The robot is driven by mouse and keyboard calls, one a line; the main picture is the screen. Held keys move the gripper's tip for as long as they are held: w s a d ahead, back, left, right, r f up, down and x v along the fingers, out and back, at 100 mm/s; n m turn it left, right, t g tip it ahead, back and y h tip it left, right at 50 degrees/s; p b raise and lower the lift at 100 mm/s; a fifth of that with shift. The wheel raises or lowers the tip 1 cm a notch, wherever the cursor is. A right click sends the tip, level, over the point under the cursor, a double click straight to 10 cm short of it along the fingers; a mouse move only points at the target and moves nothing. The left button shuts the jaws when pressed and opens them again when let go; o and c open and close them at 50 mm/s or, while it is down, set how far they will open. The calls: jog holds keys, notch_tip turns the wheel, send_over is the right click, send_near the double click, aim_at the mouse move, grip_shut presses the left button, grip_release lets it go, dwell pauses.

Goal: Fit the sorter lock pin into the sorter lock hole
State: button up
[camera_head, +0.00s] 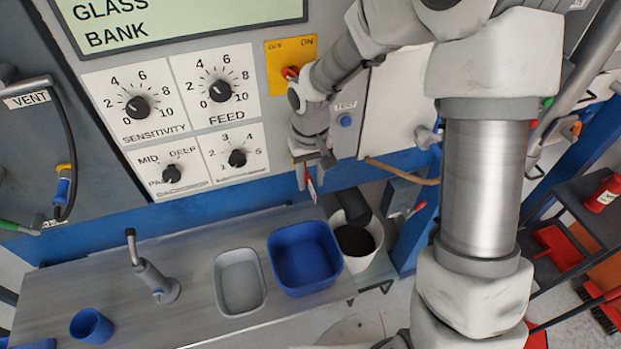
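My gripper (313,162) points down in front of the machine's panel, below the yellow switch plate. A small thin red and white piece (310,184) hangs right beneath its fingers, clear of the bench. It looks like the sorter lock pin with a tag, held in the fingers, but the grip itself is small and partly hidden. I cannot make out the sorter lock hole in this view.
A blue bin (334,255), a grey tray (219,285) and a blue cup (92,326) stand on the metal bench (195,240). A white bucket (372,262) with dark contents is at its right end. Dials (220,91) and a vent handle (27,97) are left.

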jog(key=shift+f, duration=0.25)
grip_shut()
dwell(1.4)
